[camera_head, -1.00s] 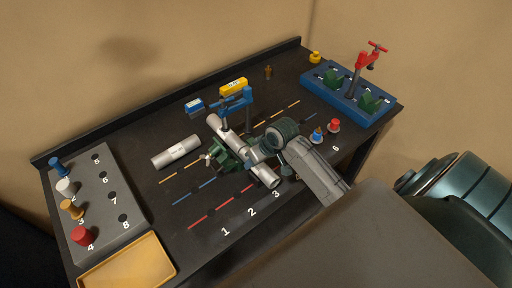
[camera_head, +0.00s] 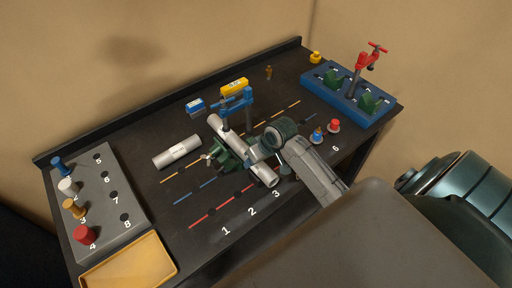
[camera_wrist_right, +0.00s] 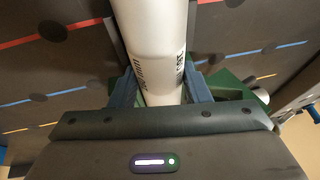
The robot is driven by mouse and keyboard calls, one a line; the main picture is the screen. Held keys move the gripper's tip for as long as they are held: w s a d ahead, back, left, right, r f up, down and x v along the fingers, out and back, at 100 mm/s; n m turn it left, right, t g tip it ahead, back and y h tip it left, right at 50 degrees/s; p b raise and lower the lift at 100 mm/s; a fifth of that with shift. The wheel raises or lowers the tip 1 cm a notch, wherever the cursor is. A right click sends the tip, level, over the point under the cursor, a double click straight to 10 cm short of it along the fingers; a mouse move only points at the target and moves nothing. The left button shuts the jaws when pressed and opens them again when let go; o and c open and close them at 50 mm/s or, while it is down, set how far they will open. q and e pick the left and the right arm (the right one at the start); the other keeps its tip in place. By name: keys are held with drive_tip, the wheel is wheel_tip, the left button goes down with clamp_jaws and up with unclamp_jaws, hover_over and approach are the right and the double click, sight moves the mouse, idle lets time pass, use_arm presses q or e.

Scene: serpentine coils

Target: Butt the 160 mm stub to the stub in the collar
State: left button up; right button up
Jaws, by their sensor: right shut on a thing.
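My right gripper (camera_head: 262,157) is shut on a silver-white stub (camera_head: 266,176). In the right wrist view the blue fingers (camera_wrist_right: 160,92) grip this stub (camera_wrist_right: 150,30) on both sides, over printed text too small to read surely. The green collar (camera_head: 226,157) stands just left of the gripper, and part of it shows in the wrist view (camera_wrist_right: 258,97). Another silver length (camera_head: 217,125) lies in line beyond the collar, under the blue clamp (camera_head: 248,102). The collar and gripper hide whether the two ends touch. My left gripper is not in view.
A loose labelled silver stub (camera_head: 177,152) lies left of the collar. A grey numbered board (camera_head: 105,215) with coloured knobs and a yellow tray (camera_head: 128,265) are at left. A blue fixture (camera_head: 348,95) with a red clamp stands at back right. The front middle holds coloured lines.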

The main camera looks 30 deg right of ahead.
sight(267, 165)
drive_tip(key=shift+w+r, duration=0.1)
drive_tip(key=shift+w, duration=0.05)
drive_tip(key=o, duration=1.3)
drive_tip(key=b+v, duration=0.2)
drive_tip(key=v, duration=0.8)
drive_tip(key=shift+s+r, duration=0.25)
